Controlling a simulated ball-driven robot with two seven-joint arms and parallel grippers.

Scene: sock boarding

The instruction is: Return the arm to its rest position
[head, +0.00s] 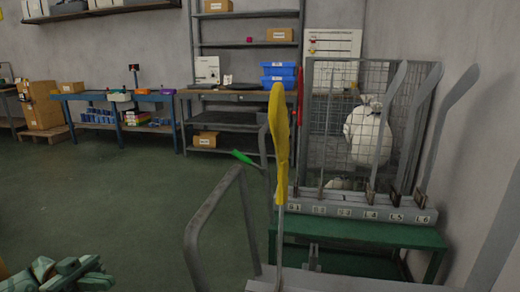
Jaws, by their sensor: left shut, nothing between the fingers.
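My left gripper (88,274) is at the bottom left corner of the head view, partly cut off by the frame edge. It is shut and empty, low over the green floor and well apart from the rack and the sock. A yellow sock (279,140) is pulled over an upright flat form near the middle of the view. My right gripper is not in view.
Bare grey forms (388,125) stand in a labelled rail (350,208) on a green bench (350,236) at right. A grey tubular frame (205,215) stands left of the sock. Workbenches (118,97) line the back wall. Open floor (110,190) lies between.

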